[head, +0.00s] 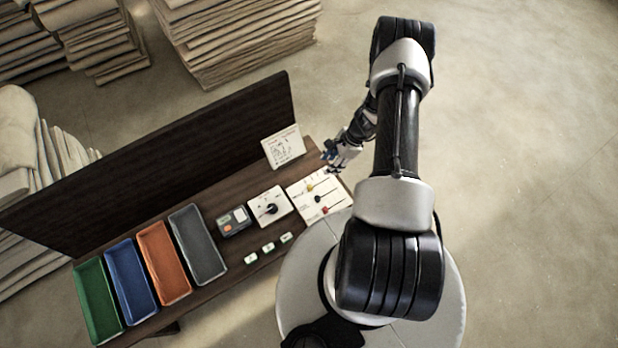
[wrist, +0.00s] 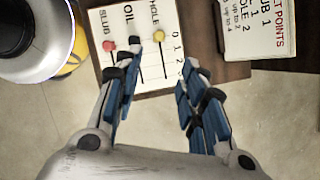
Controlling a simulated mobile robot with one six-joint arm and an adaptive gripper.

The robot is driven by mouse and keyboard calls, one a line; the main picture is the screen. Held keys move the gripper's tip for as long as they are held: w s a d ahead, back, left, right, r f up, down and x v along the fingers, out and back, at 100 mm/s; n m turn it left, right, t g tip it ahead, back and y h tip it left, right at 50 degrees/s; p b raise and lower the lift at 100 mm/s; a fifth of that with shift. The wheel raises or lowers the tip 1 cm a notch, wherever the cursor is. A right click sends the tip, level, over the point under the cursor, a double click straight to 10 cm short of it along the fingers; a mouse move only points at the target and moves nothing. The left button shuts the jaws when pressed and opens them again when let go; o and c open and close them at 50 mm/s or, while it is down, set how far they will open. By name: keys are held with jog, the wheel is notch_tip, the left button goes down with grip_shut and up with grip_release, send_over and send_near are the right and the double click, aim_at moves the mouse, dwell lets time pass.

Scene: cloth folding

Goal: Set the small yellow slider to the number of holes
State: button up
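A white slider panel (head: 332,188) lies at the right end of the bench. In the wrist view the panel (wrist: 98,28) carries three slots labelled SLUB, OIL and HOLE. The small yellow slider (wrist: 159,35) is in the HOLE slot, beside the 0 of its number scale. It also shows in the head view (head: 311,188). A red slider (wrist: 109,45) and a black slider (wrist: 134,41) are in the other slots. My gripper (wrist: 161,62) is open and empty above the panel, its blue fingers either side of the HOLE slot. It is beside the panel in the head view (head: 333,158).
A white card (wrist: 262,30) headed with defect points stands against the dark back board (head: 170,165). Left of the panel are a dial plate (head: 262,200), a grey device (head: 234,222), small green-and-white pieces (head: 268,247) and coloured trays (head: 97,300). Cloth stacks (head: 235,40) stand behind.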

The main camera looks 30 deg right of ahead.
aim_at(310, 186)
jog(key=b+x, duration=0.4)
jog(key=x, duration=1.2)
jog(key=shift+a+f, duration=0.2)
jog(key=shift+f, duration=0.1)
grip_shut()
